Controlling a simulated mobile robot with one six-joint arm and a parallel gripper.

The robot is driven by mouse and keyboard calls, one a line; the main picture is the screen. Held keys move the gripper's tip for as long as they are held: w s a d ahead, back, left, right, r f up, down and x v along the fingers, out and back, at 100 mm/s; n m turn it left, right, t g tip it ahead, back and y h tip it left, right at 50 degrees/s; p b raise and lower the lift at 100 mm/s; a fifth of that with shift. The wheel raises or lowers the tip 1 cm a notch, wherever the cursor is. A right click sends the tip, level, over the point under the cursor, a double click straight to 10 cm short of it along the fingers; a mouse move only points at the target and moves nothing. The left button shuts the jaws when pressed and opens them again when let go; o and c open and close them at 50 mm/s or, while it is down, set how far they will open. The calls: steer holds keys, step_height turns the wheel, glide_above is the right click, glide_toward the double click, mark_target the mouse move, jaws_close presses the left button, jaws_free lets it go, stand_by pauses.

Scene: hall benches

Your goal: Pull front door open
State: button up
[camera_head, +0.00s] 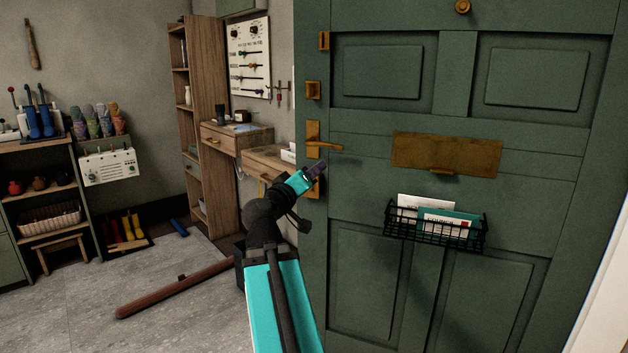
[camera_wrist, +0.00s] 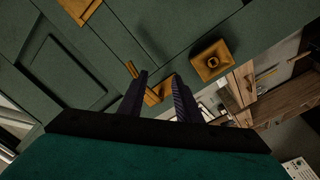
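The front door (camera_head: 460,60) is a dark green panelled door filling the right of the head view. I cannot tell whether it is ajar. Its brass lever handle (camera_head: 328,147) sits on a plate near the door's left edge. A square brass lock plate (camera_wrist: 212,62) shows beside it in the wrist view. My gripper (camera_head: 318,170) is just below the lever in the head view. In the wrist view, its two dark fingers (camera_wrist: 160,84) are apart, with the lever handle (camera_wrist: 132,68) at and beyond their tips. Whether they touch it is unclear.
A brass letter plate (camera_head: 446,152) and a black wire basket with letters (camera_head: 436,222) are on the door. Wooden drawers (camera_head: 235,136) and a tall shelf (camera_head: 198,110) stand behind its left edge. A brown pole (camera_head: 175,290) lies on otherwise fairly open floor at left.

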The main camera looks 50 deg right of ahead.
steer(key=shift+b+v, duration=2.35)
steer(key=shift+b, duration=0.55)
